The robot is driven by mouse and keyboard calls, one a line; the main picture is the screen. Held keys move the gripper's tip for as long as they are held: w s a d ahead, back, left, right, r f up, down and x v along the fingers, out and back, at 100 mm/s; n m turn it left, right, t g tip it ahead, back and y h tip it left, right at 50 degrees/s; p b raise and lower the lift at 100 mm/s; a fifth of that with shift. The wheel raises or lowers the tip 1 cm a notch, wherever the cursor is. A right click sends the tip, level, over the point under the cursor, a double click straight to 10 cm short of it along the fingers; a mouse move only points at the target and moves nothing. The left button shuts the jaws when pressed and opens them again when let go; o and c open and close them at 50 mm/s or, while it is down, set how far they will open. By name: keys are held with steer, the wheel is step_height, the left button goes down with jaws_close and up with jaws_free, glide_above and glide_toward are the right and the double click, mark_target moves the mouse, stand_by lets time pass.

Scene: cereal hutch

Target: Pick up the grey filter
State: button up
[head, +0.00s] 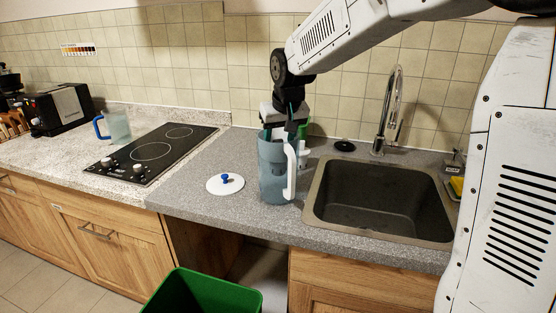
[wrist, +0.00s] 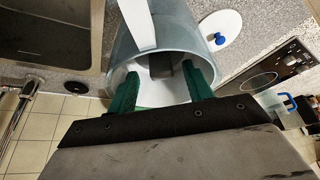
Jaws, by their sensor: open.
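A translucent blue-grey jug (head: 272,183) with a white handle (head: 291,172) stands uncovered on the counter left of the sink. My gripper (head: 284,133) is above the jug's mouth, pointing down. In the wrist view, my gripper (wrist: 161,86) has its two green fingers apart at the jug's rim, with nothing held between them. A dark grey block, seemingly the grey filter (wrist: 189,70), shows inside the jug beside a white inner part. Its lower part is hidden. The jug also fills the top middle of the wrist view (wrist: 181,25).
A white lid with a blue knob (head: 225,183) lies left of the jug. The sink (head: 316,213) and tap (head: 390,105) are to the right. A green and white item (head: 304,152) stands close behind the jug. A hob (head: 150,152) and a blue-handled jug (head: 118,127) are farther left.

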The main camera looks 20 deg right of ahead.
steer(key=shift+x, duration=0.8)
steer(key=shift+a, duration=0.1)
jaws_close()
step_height(320, 180, up, 10)
steer(key=shift+r, duration=0.1)
steer(key=shift+r, duration=2.4)
